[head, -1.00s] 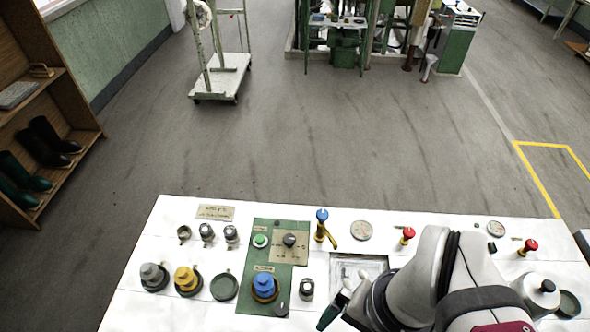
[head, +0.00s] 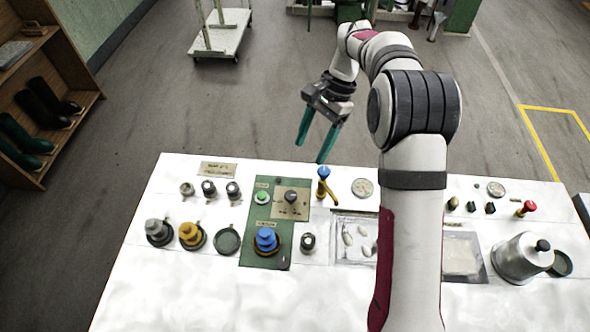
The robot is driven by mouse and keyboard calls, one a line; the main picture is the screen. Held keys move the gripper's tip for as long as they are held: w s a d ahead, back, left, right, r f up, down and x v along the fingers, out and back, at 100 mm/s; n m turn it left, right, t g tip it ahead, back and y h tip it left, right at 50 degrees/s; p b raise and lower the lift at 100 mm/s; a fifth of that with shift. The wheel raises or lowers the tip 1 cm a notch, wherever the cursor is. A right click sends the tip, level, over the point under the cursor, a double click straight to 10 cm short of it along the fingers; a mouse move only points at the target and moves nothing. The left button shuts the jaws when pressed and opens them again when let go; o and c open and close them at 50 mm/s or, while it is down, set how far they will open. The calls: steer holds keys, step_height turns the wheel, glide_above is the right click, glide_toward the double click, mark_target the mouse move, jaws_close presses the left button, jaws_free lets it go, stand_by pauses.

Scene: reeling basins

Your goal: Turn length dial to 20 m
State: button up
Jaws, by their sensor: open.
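A green panel (head: 245,245) lies on the white table. On its upper part is a dark round dial knob (head: 291,197) on a beige plate (head: 284,211); this looks like the length dial. The plate's markings are too small to read, so I cannot tell its setting. My gripper (head: 311,152) hangs above the table's back edge, up and slightly right of the knob in the picture. Its two teal fingers are apart, point down and hold nothing. The knob is in full view and apart from the gripper.
A green button (head: 262,197) and a stepped blue piece (head: 266,238) share the panel. A blue-topped post (head: 323,180) with a yellow lever stands right of the dial. A basin (head: 341,219) with white pieces is beside my arm. A metal pot (head: 522,258) stands at right.

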mark_target(291, 194)
steer(key=x, duration=1.4)
steer(key=shift+c, duration=0.2)
jaws_close()
